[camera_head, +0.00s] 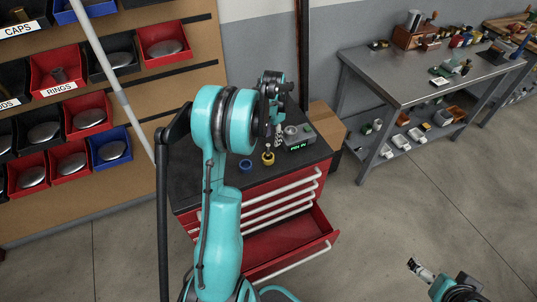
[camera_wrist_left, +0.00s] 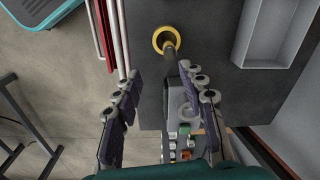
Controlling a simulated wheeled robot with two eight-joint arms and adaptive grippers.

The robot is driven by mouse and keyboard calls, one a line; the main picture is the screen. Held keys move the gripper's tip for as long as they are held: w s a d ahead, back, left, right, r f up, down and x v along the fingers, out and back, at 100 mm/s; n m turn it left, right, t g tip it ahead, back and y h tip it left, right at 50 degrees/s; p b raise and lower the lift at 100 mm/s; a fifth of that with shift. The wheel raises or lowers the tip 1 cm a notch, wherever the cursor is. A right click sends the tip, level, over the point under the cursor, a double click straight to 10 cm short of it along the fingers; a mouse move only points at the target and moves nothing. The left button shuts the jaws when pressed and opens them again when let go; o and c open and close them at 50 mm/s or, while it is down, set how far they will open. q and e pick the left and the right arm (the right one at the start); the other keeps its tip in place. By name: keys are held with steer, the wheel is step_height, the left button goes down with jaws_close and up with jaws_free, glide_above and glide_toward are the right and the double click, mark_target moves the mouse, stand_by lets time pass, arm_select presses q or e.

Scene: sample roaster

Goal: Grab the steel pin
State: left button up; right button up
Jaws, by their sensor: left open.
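A dark slim shaft, which looks like the steel pin (camera_wrist_left: 171,60), stands in a yellow ring-shaped holder (camera_wrist_left: 158,33) in the left wrist view. The yellow holder also shows in the head view (camera_head: 268,158) on the black cabinet top, with the shaft above it. My left gripper (camera_wrist_left: 160,75) is open and empty, with the shaft close to its right-hand finger. In the head view the left gripper (camera_head: 279,136) is partly hidden behind my arm, just above and right of the holder. My right gripper (camera_head: 416,267) shows small at lower right; its jaws are unclear.
A blue ring (camera_head: 245,165) lies left of the holder. A grey device with a green display (camera_head: 299,146) stands to the right. The red cabinet has an open drawer (camera_head: 290,244). A bin rack (camera_head: 88,110) stands left, a metal workbench (camera_head: 420,80) at back right.

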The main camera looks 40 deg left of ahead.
mark_target(268, 151)
arm_select(q)
steer(key=f, duration=0.2)
steer(key=a+f, duration=0.1)
steer(key=a+f+b, duration=0.1)
steer(key=f, duration=0.1)
steer(key=shift+a+f, duration=0.1)
steer(key=shift+f, duration=0.2)
step_height(268, 151, down, 4)
steer(key=shift+s+f+b, duration=0.15)
steer(key=shift+f+b, duration=0.05)
steer(key=shift+b, duration=1.05)
steer(key=shift+f, duration=0.4)
steer(key=shift+r, duration=0.1)
steer(key=shift+c, duration=1)
jaws_close()
